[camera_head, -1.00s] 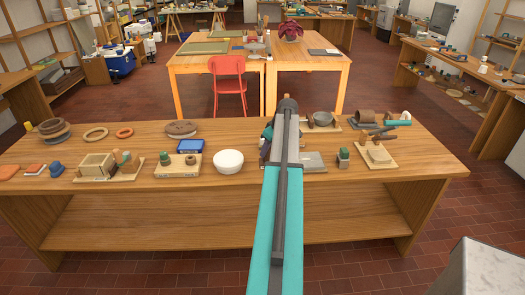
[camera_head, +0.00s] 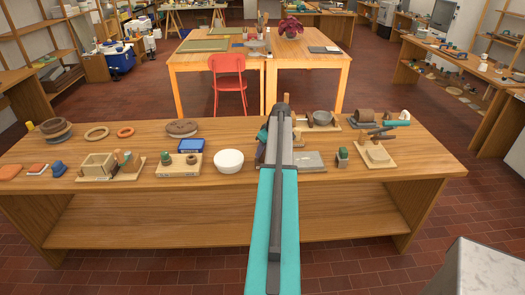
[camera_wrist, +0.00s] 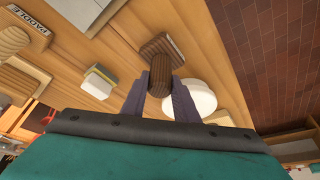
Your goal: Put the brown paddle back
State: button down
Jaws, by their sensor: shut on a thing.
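In the wrist view my gripper (camera_wrist: 158,96) is shut on a dark brown, ribbed wooden piece, the brown paddle (camera_wrist: 160,75), which stands out between the two purple-grey fingers. In the head view my arm covers most of the gripper and what it holds. A light wooden holder with a "PADDLE" label (camera_wrist: 28,18) shows at the upper left of the wrist view, apart from the gripper. Whether the held piece touches anything below cannot be told.
A white bowl (camera_head: 228,160) stands left of my arm on the bench (camera_head: 220,190). A grey slab (camera_head: 308,161) lies right of my arm.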

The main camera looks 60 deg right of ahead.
jog(key=shift+f, duration=0.45)
jog(key=shift+f, duration=0.3)
jog(key=c, duration=1.4)
grip_release()
jog(key=shift+r, duration=0.15)
jog(key=shift+b+v, duration=0.95)
jog(key=shift+v, duration=0.8)
jog(key=shift+b+v, duration=1.3)
jog(key=shift+v, duration=3.8)
